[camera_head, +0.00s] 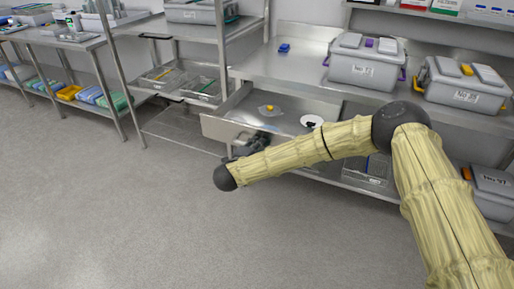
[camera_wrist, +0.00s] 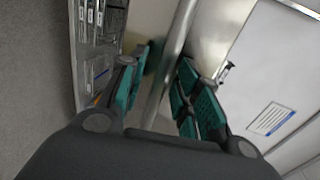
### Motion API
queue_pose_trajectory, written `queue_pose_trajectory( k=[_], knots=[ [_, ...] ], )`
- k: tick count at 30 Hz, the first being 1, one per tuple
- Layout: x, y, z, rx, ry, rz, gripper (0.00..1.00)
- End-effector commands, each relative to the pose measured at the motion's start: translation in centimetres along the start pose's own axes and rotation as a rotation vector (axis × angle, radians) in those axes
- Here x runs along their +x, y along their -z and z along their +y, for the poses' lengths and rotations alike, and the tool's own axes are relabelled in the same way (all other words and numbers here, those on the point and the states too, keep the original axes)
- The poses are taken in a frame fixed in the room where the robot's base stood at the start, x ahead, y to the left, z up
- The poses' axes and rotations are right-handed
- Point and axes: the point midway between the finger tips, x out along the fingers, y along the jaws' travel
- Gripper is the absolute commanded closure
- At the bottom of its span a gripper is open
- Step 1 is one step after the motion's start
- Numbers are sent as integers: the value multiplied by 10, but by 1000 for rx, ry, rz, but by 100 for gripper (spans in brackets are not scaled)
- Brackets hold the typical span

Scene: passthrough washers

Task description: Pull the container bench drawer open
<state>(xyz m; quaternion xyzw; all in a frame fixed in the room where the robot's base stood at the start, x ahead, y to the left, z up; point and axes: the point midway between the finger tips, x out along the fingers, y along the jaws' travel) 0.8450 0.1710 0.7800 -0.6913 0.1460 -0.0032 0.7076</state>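The bench drawer (camera_head: 222,131) stands pulled out under the bench top in the head view, with its inside showing. My gripper (camera_head: 246,146) is dark and sits at the drawer's front, partly hidden by my arm. In the wrist view its teal-padded fingers (camera_wrist: 164,75) stand apart on either side of a shiny metal bar (camera_wrist: 161,92), which looks like the drawer's handle. The fingertips are close to the bar, but I cannot tell whether both press on it.
In the drawer lie a clear bag with an orange-yellow item (camera_head: 269,109) and a black-and-white disc (camera_head: 311,121). Lidded grey containers (camera_head: 362,70) stand on the bench (camera_head: 290,66). Another shelved bench (camera_head: 183,30) is to the left. The floor (camera_head: 120,215) in front is clear.

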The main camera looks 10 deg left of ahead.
Motion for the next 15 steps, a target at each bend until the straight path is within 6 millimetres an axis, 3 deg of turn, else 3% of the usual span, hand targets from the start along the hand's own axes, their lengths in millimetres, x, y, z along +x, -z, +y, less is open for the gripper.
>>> queue_pose_trajectory(
  k=[9, 15],
  knots=[
    [-2, 1, 0, 0, 0, 1, 66],
    [-24, 0, 0, 0, -1, 0, 66]
  ],
)
